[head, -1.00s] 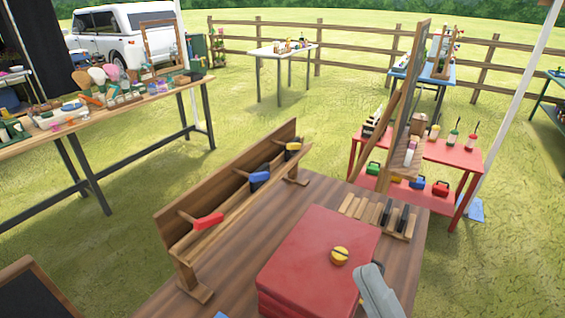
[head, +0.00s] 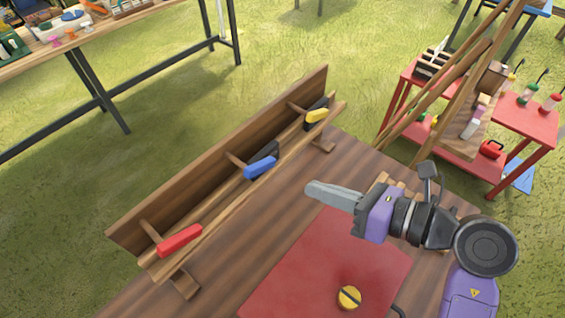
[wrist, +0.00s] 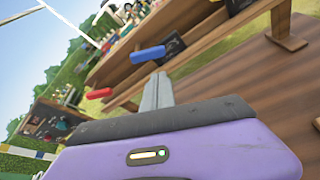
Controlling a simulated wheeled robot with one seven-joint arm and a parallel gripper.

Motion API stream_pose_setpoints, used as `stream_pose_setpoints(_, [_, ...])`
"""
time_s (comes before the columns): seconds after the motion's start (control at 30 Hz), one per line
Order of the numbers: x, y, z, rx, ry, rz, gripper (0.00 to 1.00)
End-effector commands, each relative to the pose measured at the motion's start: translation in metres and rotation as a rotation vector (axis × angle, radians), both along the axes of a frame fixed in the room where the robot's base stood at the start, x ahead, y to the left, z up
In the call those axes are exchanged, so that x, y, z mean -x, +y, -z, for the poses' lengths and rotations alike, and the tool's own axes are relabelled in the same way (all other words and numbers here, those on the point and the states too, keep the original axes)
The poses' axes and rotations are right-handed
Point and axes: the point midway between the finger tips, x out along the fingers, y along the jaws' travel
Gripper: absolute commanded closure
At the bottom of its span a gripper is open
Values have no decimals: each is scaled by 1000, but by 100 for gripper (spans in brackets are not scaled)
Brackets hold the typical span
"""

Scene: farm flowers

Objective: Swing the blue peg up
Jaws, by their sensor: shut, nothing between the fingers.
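The blue peg (head: 260,167) is in the middle of a wooden rack (head: 225,150) on the table, between a red peg (head: 180,240) and a yellow peg (head: 316,115). A dark block sits just behind the blue peg. My gripper (head: 312,188) is shut and empty, to the right of the blue peg in the head view and apart from it. In the wrist view the blue peg (wrist: 148,54) shows just beyond my shut fingers (wrist: 158,88), with the red peg (wrist: 99,93) to its left.
A wooden easel and a red side table (head: 530,120) stand at the right. Bare tabletop lies between rack and box.

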Motion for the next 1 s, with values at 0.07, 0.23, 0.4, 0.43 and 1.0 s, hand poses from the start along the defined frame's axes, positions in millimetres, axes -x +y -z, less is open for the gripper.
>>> stream_pose_setpoints(0.07, [3,1,2,12,0,-12,100])
stream_pose_setpoints(0.23, [3,1,2,14,-3,-17,100])
stream_pose_setpoints(0.4, [3,1,2,12,-4,-16,100])
stream_pose_setpoints(0.43, [3,2,2,12,-4,-17,100])
stream_pose_setpoints(1.0, [-35,70,26,11,-4,-19,100])
